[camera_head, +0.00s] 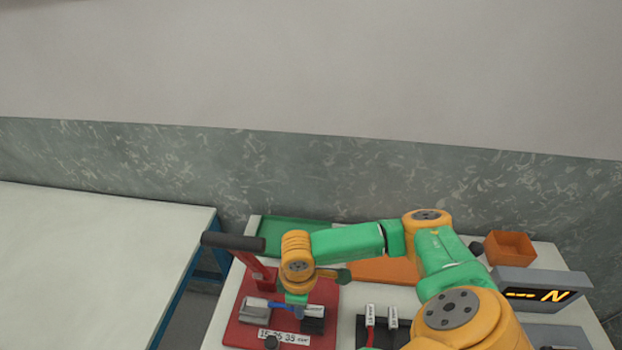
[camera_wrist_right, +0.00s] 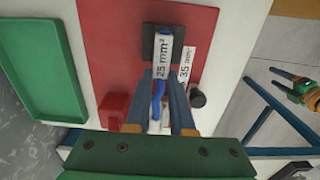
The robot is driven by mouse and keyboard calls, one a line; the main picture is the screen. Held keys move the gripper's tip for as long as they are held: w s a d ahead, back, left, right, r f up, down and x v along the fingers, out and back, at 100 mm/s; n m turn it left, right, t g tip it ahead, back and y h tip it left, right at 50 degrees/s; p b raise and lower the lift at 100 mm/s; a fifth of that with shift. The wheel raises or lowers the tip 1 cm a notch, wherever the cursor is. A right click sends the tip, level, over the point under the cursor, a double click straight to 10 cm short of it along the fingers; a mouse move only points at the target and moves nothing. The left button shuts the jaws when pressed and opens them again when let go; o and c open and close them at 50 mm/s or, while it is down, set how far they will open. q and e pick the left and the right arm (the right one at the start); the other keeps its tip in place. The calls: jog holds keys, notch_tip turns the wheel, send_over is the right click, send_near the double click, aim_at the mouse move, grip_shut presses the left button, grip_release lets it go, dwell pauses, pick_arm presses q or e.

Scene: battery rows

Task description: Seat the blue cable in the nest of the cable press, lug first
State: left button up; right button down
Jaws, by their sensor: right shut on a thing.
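The blue cable (camera_wrist_right: 158,92) runs between the fingers of my right gripper (camera_wrist_right: 160,78), which is shut on it. A white tag (camera_wrist_right: 163,58) reading 25 mm² is at the cable's far end, over a black block (camera_wrist_right: 148,42). The lug end is mostly hidden by the gripper body. In the head view my right gripper (camera_head: 296,309) is low over the red base of the cable press (camera_head: 233,331). The press has a red post with a black lever handle (camera_head: 233,241), raised, and a grey metal block (camera_head: 254,310) left of the gripper. I cannot tell whether the cable touches the nest.
Tagged cables (camera_head: 370,315) stand in a black rack to the right. An orange bin (camera_head: 511,245) and a display (camera_head: 541,291) are at the far right. A bare table (camera_head: 90,260) is at left, across a gap.

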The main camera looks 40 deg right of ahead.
jog(key=shift+w+a+f, duration=0.25)
jog(key=shift+w+a, duration=0.05)
jog(key=shift+f+b, duration=0.85)
jog(key=shift+f, duration=0.5)
jog(key=c, duration=0.7)
grip_release()
notch_tip(320, 180, up, 7)
jog(key=shift+r, duration=0.1)
